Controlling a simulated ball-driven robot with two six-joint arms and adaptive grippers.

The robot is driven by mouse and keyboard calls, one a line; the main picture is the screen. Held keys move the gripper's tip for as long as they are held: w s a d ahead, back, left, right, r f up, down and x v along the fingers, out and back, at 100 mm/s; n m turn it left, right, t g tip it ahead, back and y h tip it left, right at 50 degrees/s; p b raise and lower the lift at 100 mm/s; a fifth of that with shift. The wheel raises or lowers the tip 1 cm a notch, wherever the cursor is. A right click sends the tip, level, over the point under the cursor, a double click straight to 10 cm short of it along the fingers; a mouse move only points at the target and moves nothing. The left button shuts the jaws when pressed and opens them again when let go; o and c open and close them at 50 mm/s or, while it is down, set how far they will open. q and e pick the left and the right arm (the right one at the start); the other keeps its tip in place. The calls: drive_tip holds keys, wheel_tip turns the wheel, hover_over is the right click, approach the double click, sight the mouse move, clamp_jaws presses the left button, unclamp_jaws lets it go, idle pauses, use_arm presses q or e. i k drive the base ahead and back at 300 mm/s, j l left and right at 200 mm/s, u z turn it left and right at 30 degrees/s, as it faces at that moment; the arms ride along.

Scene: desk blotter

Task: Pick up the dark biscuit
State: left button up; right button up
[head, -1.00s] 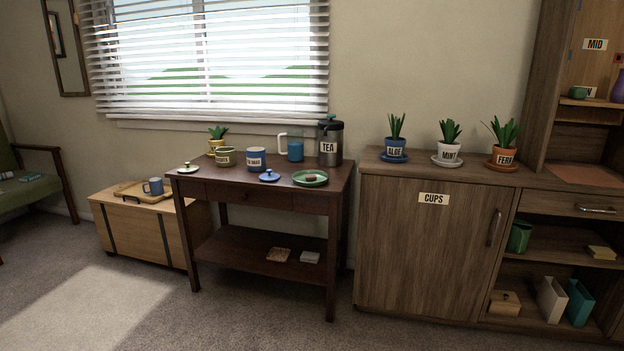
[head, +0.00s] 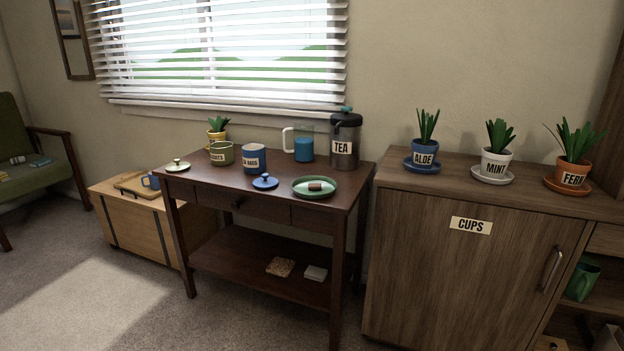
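The dark biscuit (head: 315,186) is a small brown block. It lies on a round green plate (head: 300,193) near the right front of the dark wooden side table (head: 270,208). Nothing covers it. Neither of my grippers is in the head view.
A blue lid (head: 265,182), a blue tea bags pot (head: 254,158) and a green pot (head: 222,153) stand left of the plate. A tea urn (head: 345,138) and a clear jug (head: 303,145) stand behind. A cups cabinet (head: 470,265) is on the right. Carpet (head: 130,325) lies clear in front.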

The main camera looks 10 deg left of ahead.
sight(311, 186)
drive_tip(key=i+j+u, duration=0.1)
drive_tip(key=i+u, duration=0.6)
drive_tip(key=u, duration=0.15)
drive_tip(key=i+l+u, duration=0.15)
drive_tip(key=i+u, duration=0.25)
drive_tip(key=i+j+u, duration=0.15)
drive_tip(key=i+u, duration=0.65)
drive_tip(key=i+z, duration=0.4)
drive_tip(key=i+j+z, duration=0.1)
drive_tip(key=i+z, duration=0.15)
drive_tip(key=z, duration=0.15)
